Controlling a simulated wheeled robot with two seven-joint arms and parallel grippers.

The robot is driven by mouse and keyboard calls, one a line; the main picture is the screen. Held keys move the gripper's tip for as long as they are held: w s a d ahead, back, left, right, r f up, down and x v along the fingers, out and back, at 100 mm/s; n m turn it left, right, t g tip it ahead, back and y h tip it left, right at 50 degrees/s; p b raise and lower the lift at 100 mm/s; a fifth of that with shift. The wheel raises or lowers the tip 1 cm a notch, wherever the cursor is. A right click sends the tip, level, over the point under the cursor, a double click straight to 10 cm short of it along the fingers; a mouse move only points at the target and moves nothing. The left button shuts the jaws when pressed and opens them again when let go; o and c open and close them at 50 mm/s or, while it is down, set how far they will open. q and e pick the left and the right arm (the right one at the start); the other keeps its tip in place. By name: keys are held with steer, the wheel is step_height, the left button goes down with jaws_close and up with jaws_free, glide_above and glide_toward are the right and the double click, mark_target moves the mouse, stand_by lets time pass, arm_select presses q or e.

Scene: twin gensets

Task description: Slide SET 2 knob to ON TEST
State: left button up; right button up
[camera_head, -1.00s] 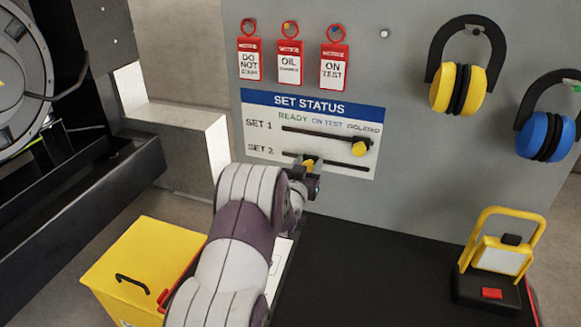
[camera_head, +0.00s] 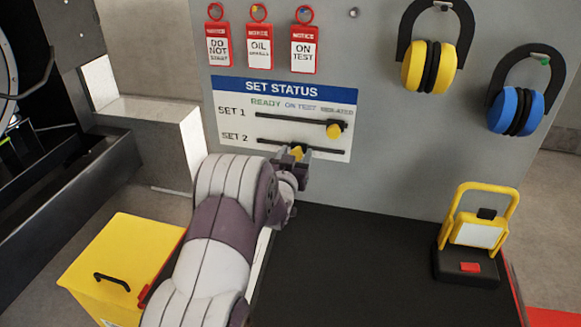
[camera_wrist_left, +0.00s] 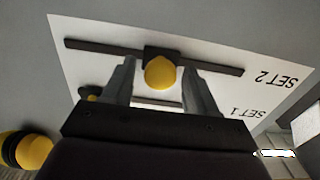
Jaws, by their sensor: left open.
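The SET STATUS board (camera_head: 281,87) hangs on the grey panel with two slide rows. The yellow SET 2 knob (camera_head: 298,153) sits near the middle of its dark slot (camera_head: 327,152), roughly below the ON TEST heading. My left gripper (camera_head: 296,158) is at this knob and partly covers it in the head view. In the left wrist view, the open fingers of my left gripper (camera_wrist_left: 160,88) stand on either side of the yellow SET 2 knob (camera_wrist_left: 160,73), with gaps showing. The yellow SET 1 knob (camera_head: 334,130) is near the right end of its slot, below ISOLATED. My right gripper is not in view.
Three red notice tags (camera_head: 260,46) hang above the board. Yellow ear defenders (camera_head: 430,67) and blue ear defenders (camera_head: 516,111) hang to the right. A yellow work lamp (camera_head: 474,235) stands on the black bench top (camera_head: 350,265). A yellow box (camera_head: 120,262) is at lower left.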

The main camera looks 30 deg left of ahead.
arm_select(q)
steer(key=b+v, duration=0.1)
steer(key=v, duration=1)
steer(key=shift+s, duration=0.35)
steer(key=shift+d, duration=0.1)
